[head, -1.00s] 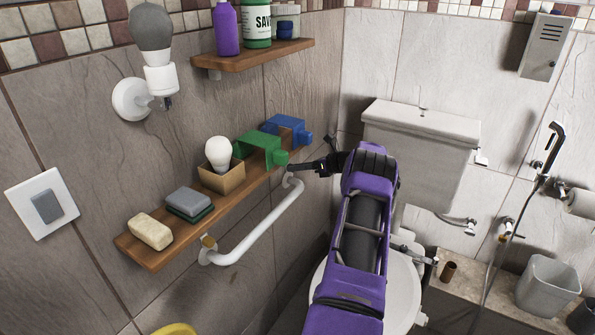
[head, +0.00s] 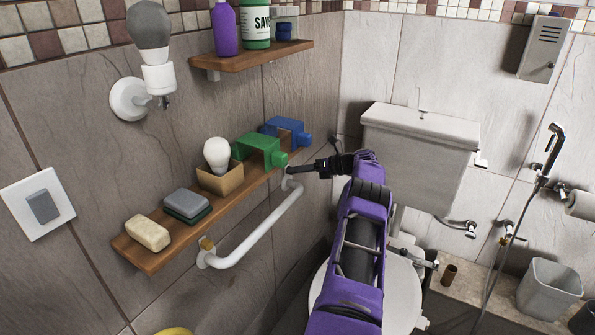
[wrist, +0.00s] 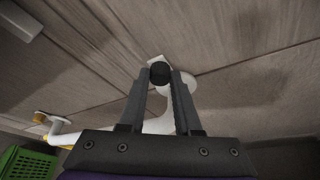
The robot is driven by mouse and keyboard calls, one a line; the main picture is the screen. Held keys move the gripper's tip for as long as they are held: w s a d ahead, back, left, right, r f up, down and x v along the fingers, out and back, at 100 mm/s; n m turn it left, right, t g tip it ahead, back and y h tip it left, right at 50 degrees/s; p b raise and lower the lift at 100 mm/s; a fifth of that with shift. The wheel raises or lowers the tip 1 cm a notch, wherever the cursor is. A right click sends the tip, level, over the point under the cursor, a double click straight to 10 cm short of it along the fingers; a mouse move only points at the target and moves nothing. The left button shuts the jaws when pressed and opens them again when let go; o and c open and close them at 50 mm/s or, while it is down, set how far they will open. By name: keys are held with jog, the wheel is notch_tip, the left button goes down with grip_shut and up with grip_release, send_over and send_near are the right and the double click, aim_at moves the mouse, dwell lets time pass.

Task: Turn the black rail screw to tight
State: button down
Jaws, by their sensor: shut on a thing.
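The white wall rail (head: 262,225) runs along the wall below the lower wooden shelf. The black rail screw (wrist: 160,72) is a round dark knob at the rail's far end mount in the wrist view. My gripper (wrist: 160,78) has its two fingers on either side of this screw and is shut on it. In the head view my gripper (head: 291,170) reaches from the right to the rail's far end, where its fingertips hide most of the screw. How far the screw is turned cannot be seen.
A brass-coloured screw (head: 207,243) sits at the rail's near end. The toilet cistern (head: 420,140) stands to the right.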

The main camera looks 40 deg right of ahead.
jog(key=c, duration=0.6)
grip_release()
jog(key=v, duration=1.7)
jog(key=shift+r, duration=0.2)
jog(key=shift+s+d, duration=0.1)
